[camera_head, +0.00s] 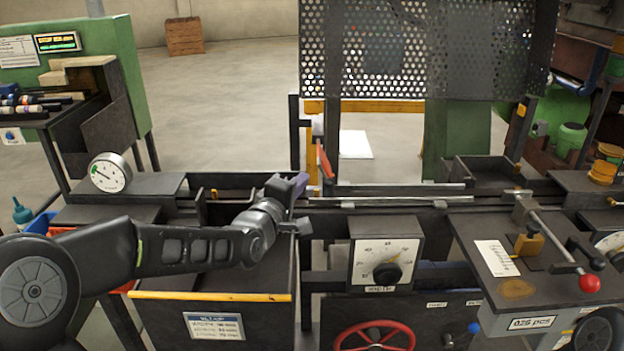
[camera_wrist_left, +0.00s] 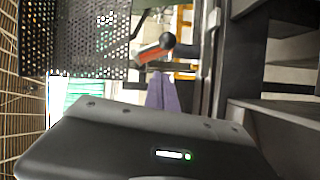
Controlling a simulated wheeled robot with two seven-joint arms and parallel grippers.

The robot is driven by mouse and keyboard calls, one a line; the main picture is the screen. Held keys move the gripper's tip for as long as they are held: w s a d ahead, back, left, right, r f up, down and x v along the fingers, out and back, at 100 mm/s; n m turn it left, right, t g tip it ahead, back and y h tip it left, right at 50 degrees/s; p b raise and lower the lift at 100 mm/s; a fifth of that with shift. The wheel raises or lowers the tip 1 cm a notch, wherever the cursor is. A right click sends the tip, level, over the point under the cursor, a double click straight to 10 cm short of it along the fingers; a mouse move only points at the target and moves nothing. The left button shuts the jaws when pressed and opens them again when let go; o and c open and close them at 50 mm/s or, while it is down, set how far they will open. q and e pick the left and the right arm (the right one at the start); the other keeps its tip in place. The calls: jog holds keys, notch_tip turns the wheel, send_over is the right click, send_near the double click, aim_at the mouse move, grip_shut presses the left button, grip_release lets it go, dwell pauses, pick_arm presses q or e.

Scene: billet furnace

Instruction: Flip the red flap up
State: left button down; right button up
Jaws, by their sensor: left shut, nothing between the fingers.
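The red flap (camera_head: 326,164) is a small, narrow red piece beside a dark upright post at the back of the bench, left of centre in the head view. It stands tilted there. In the left wrist view a red-orange piece (camera_wrist_left: 150,54) with a dark round knob shows just beyond my fingertips and looks like the same flap. My left gripper (camera_head: 301,183) has purple fingers and is shut and empty, a little left of and nearer than the flap. Its fingers also show in the left wrist view (camera_wrist_left: 162,92). I cannot tell whether they touch the flap. My right gripper is out of view.
A perforated dark screen (camera_head: 375,50) hangs above and behind the flap. A dial box (camera_head: 385,262) and a red handwheel (camera_head: 374,337) stand at the front. A round gauge (camera_head: 110,173) is at left. A red-knobbed lever (camera_head: 589,284) is at right.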

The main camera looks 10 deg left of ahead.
pick_arm(q)
jog(key=d, duration=0.2)
jog(key=shift+d+f+p, duration=0.15)
jog(key=shift+d+p, duration=0.2)
jog(key=shift+d, duration=0.05)
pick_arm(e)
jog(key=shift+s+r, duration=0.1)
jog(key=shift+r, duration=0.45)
